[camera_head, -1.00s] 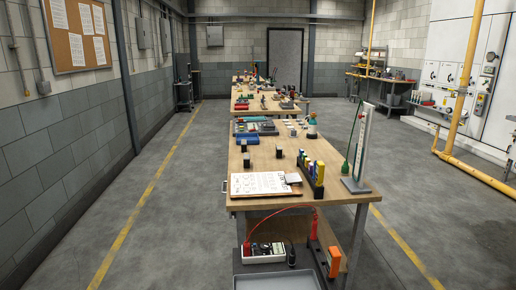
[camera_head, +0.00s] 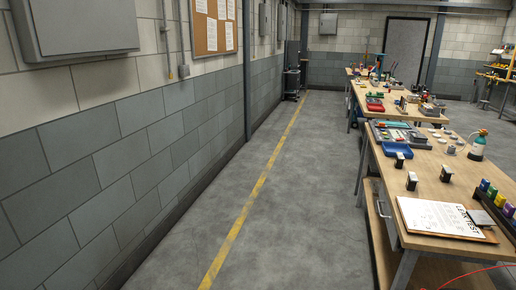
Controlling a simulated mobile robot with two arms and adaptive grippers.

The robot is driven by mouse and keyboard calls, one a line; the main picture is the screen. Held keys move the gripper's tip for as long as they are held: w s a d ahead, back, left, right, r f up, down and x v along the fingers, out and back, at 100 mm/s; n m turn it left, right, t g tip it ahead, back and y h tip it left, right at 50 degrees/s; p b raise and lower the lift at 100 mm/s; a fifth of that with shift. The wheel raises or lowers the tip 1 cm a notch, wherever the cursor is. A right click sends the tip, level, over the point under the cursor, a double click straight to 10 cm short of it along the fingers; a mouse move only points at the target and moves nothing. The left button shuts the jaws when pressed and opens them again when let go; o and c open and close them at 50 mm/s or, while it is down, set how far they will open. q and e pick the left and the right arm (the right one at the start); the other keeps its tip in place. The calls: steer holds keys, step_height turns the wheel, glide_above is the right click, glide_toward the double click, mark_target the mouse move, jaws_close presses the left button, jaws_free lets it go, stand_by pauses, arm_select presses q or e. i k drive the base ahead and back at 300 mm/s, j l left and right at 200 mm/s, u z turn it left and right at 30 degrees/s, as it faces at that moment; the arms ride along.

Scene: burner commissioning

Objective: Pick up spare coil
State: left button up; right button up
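Several small dark blocks stand on the near workbench (camera_head: 393,196) at the right: one black block (camera_head: 399,160) near the blue tray, another block (camera_head: 412,181) closer to me, and a third block (camera_head: 446,173) to its right. They may be coils, but at this size I cannot tell which, if any, is the spare coil. Neither of my grippers shows in this view.
A clipboard (camera_head: 436,217) with a leak test sheet lies at the bench's near end, with coloured bottles (camera_head: 494,195) beside it. The floor (camera_head: 302,190) between wall and benches is clear.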

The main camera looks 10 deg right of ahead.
mark_target(446, 173)
steer(key=i+j+z, duration=0.15)
steer(key=i+z, duration=0.15)
steer(key=i, duration=0.2)
steer(key=i+j+z, duration=0.25)
steer(key=i, duration=0.25)
steer(key=i+z, duration=0.25)
steer(key=z, duration=0.15)
steer(key=i+z, duration=0.25)
steer(key=z, duration=0.15)
steer(key=i+j+z, duration=0.2)
steer(key=z, duration=0.25)
steer(key=i+j+z, duration=0.25)
steer(key=z, duration=0.15)
steer(key=i+j+z, duration=0.15)
steer(key=j+z, duration=0.25)
steer(key=l, duration=0.1)
